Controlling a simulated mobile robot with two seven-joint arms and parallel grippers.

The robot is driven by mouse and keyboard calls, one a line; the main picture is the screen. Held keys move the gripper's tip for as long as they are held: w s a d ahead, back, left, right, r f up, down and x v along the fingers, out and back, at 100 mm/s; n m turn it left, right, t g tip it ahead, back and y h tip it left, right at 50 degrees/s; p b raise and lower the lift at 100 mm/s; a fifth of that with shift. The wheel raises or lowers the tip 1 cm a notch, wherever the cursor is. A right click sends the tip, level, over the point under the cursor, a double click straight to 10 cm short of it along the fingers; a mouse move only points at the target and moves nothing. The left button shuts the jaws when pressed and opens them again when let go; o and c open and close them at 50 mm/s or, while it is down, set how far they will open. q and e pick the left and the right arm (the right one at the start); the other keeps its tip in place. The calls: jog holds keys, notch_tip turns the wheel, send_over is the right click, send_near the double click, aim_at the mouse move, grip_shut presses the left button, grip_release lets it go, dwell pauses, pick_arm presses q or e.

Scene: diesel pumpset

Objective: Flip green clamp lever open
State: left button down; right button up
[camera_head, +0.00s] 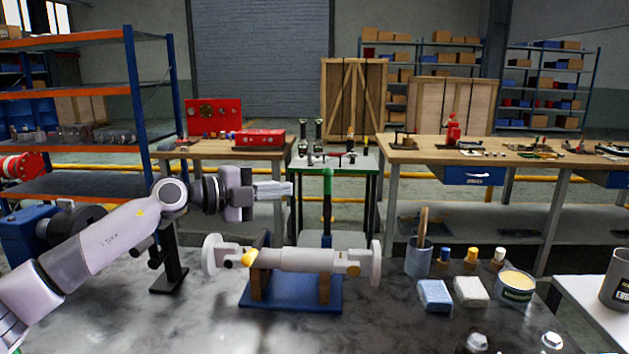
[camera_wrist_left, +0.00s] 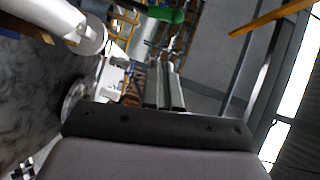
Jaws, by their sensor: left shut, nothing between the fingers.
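The green clamp lever (camera_head: 327,183) stands upright behind the pipe piece, with its green grip on top of a dark stem. Its green grip also shows in the left wrist view (camera_wrist_left: 166,14), near the top. My left gripper (camera_head: 290,189) is shut and empty. It points right, at about the height of the green grip, with a visible gap to the grip's left. Its two fingers lie close together in the left wrist view (camera_wrist_left: 162,66). The white pipe piece (camera_head: 308,259) lies across wooden supports on a blue base (camera_head: 290,303). My right gripper is not in view.
A cup with a wooden-handled tool (camera_head: 418,262), small bottles (camera_head: 472,254), a blue sponge (camera_head: 434,295), a white sponge (camera_head: 471,291) and a tin (camera_head: 516,288) stand right on the bench. A black stand (camera_head: 169,275) is left of the pipe.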

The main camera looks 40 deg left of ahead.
pick_arm(q)
jog(key=shift+p+x, duration=0.65)
jog(key=shift+x, duration=0.85)
jog(key=p, duration=0.1)
send_over(328, 202)
jog(key=v, duration=0.4)
jog(key=shift+d+f, duration=0.25)
jog(key=shift+f, duration=0.5)
jog(key=shift+a, duration=0.1)
